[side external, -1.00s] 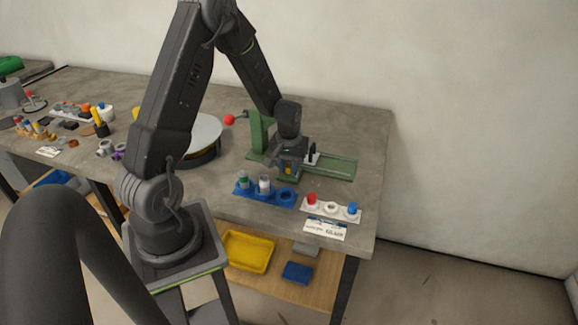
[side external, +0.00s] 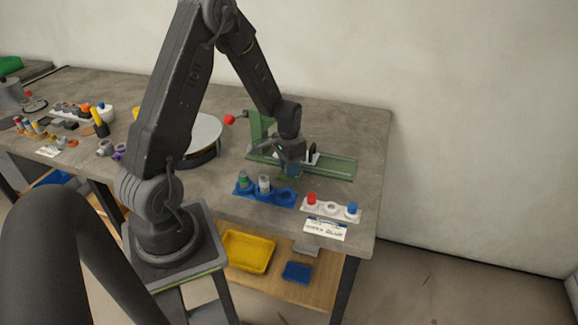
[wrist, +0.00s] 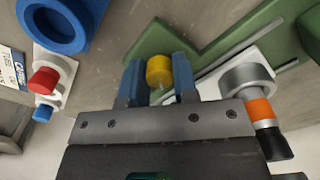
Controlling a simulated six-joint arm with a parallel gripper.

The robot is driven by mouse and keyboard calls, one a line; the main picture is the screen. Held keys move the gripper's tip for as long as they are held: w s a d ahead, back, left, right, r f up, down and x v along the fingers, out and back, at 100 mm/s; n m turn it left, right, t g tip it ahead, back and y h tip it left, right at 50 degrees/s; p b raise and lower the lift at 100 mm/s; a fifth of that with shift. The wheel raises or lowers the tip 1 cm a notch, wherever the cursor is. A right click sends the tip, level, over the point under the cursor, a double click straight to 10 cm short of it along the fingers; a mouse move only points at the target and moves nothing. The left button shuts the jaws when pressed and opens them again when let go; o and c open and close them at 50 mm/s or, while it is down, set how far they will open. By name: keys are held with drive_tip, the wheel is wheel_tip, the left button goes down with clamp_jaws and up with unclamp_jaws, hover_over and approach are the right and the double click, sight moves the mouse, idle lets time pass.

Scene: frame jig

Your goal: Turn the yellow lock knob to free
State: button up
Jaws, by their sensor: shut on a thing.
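The yellow lock knob (wrist: 159,70) is a short yellow cylinder. In the wrist view it sits between the two blue fingertips of my gripper (wrist: 158,82), which is shut on it. The knob stands over the edge of the green jig (wrist: 150,40). In the side view my gripper (side external: 291,168) is low over the front of the green jig (side external: 335,169), and the knob is hidden there. I cannot tell from these frames which position the knob points to.
A grey ring and an orange-and-black part (wrist: 262,112) sit close right of the fingers in the wrist view. A blue holder (side external: 275,196) and a white strip with red and blue caps (side external: 330,208) stand in front of the jig. A red ball (side external: 230,119) is behind left.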

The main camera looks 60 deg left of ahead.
drive_tip(key=m, duration=0.5)
drive_tip(key=shift+m, duration=2.4)
drive_tip(key=o, duration=0.9)
drive_tip(key=shift+r, duration=0.15)
wheel_tip(320, 180, up, 14)
drive_tip(key=shift+f, duration=0.2)
